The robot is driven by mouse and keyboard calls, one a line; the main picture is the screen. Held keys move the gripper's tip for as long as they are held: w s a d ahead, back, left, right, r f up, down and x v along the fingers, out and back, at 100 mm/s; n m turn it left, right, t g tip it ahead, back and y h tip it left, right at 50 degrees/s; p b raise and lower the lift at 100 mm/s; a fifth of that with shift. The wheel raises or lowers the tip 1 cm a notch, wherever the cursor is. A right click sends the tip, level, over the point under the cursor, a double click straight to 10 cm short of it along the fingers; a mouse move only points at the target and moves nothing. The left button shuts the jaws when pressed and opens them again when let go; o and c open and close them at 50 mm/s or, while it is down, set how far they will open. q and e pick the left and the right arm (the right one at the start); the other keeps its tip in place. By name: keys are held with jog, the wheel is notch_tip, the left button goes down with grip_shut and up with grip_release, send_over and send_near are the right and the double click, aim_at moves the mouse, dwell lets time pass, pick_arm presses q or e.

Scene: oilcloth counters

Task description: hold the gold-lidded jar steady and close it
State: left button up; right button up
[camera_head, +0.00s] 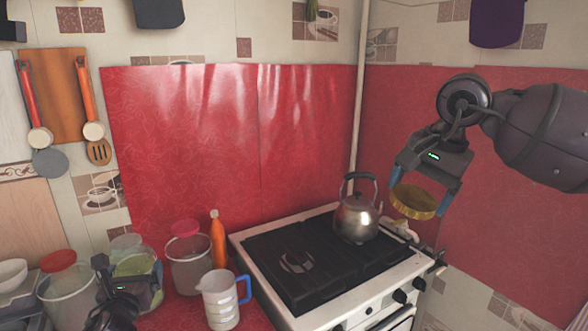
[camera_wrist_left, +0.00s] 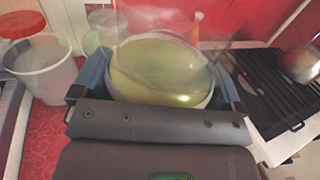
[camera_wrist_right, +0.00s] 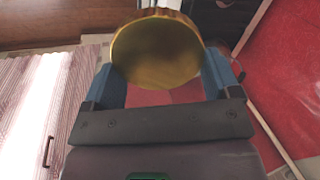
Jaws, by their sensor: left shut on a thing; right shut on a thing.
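My left gripper (camera_head: 131,280) is low at the left of the head view, shut on the open clear jar (camera_head: 135,263). In the left wrist view the jar (camera_wrist_left: 160,75) sits between the blue fingers, with something yellow-green showing in it. My right gripper (camera_head: 416,198) is raised at the right, shut on the gold lid (camera_head: 413,203). In the right wrist view the lid (camera_wrist_right: 157,52) is held between the fingertips, tilted. The lid is far to the right of the jar and well above it. The jar's lower part is hidden by the left gripper.
Beside the jar stand a red-lidded container (camera_head: 70,292), a pink-lidded container (camera_head: 189,262), an orange bottle (camera_head: 217,242) and a measuring jug (camera_head: 221,300). The stove (camera_head: 290,255) with a kettle (camera_head: 356,217) lies between the two grippers. The air above the stove is clear.

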jog(key=f+n, duration=0.2)
jog(key=n, duration=0.1)
jog(key=a+f+n+g, duration=0.1)
jog(key=f, duration=0.1)
jog(key=shift+n+y, duration=0.3)
jog(key=shift+y, duration=0.1)
pick_arm(q)
jog(key=s+d+f+m+h, duration=0.2)
jog(key=s+d+h, duration=0.2)
jog(key=s+d, duration=0.8)
jog(key=shift+s+d+f+m, duration=0.25)
jog(key=shift+d+f+m, duration=0.05)
jog(key=shift+d, duration=0.85)
pick_arm(e)
jog(key=s+f+n, duration=0.1)
jog(key=s+f, duration=0.3)
jog(key=f, duration=0.6)
jog(key=s+f+n, duration=0.2)
jog(key=s+f, duration=0.2)
jog(key=f, duration=0.7)
jog(key=shift+s+d+f+n+g, duration=0.2)
jog(key=shift+d+n+g, duration=0.1)
jog(key=shift+g, duration=0.1)
